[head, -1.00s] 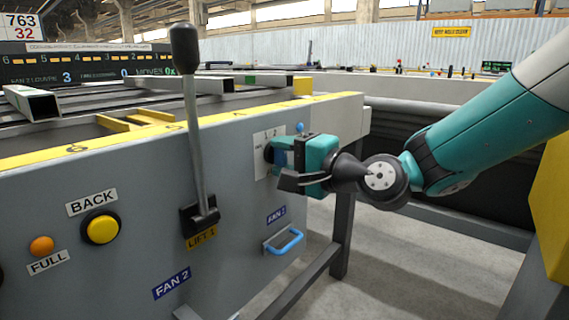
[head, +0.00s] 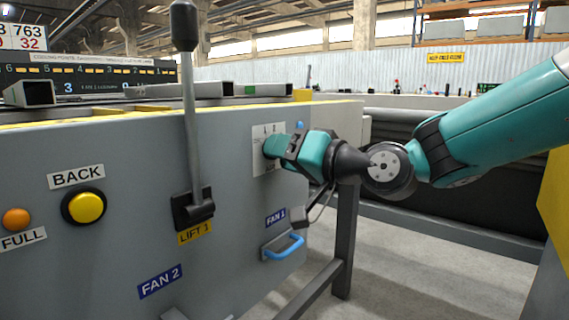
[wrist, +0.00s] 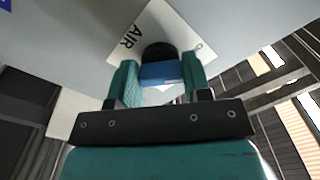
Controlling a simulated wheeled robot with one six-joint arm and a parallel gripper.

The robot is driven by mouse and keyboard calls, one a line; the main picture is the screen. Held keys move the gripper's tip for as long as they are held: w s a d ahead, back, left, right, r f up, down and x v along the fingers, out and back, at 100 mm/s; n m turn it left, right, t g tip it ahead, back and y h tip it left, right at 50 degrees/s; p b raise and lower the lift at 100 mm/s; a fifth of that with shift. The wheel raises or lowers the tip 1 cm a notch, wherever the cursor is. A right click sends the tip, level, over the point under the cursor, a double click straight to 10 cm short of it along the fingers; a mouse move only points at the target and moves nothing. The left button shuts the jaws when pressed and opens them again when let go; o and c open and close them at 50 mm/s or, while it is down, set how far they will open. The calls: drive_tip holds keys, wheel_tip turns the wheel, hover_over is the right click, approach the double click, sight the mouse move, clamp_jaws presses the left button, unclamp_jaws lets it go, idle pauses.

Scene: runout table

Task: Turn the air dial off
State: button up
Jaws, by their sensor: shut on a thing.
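The air dial shows in the wrist view as a black round base with a blue grip bar (wrist: 160,73). It sits on a white plate (wrist: 177,24) marked AIR, which also shows on the grey panel in the head view (head: 259,163). My gripper (wrist: 158,70) is shut on the blue bar, one teal finger on each side. In the head view my gripper (head: 271,147) reaches the plate from the right and hides the dial. The plate looks turned at a slant relative to my fingers. The dial's pointer setting cannot be read.
Left of the plate stands the tall LIFT 1 lever (head: 193,120). Below is a blue FAN 1 handle (head: 283,247). A yellow BACK button (head: 84,207) and an orange FULL button (head: 16,219) are further left. Floor is open at the right of the panel.

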drive_tip(key=shift+f+n+b, duration=0.15)
drive_tip(key=shift+n+b, duration=0.2)
drive_tip(key=shift+n, duration=0.25)
drive_tip(key=o, duration=0.9)
drive_tip(key=shift+p+v, duration=0.85)
drive_tip(key=shift+v, duration=7.85)
drive_tip(key=shift+a, duration=0.1)
